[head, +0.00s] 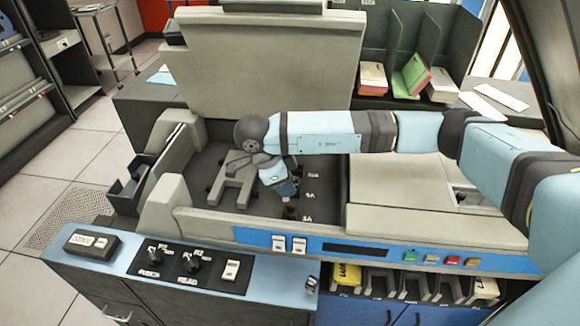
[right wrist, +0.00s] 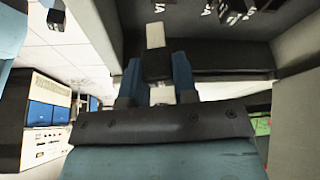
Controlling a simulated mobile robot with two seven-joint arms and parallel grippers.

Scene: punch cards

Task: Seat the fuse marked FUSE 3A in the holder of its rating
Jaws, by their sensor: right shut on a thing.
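My right gripper (head: 284,190) reaches down into the open machine bay, close to the holders. In the right wrist view its two blue fingers (right wrist: 156,82) are shut on a fuse (right wrist: 155,64) with a dark middle and pale ends. Its marking cannot be read. In the head view the gripper hides most or all of the fuse. Small dark holders stand in the bay beside white rating labels. The holder by the 3A label (head: 290,213) is nearest the front and looks empty. Holders further back are partly hidden by the gripper. My left gripper is not in view.
A pale grey forked piece (head: 232,182) stands in the bay just left of my gripper. The bay's front wall (head: 205,220) and the raised lid (head: 265,60) bound it. A control panel with knobs (head: 190,262) lies in front. My right arm spans the flat cover on the right.

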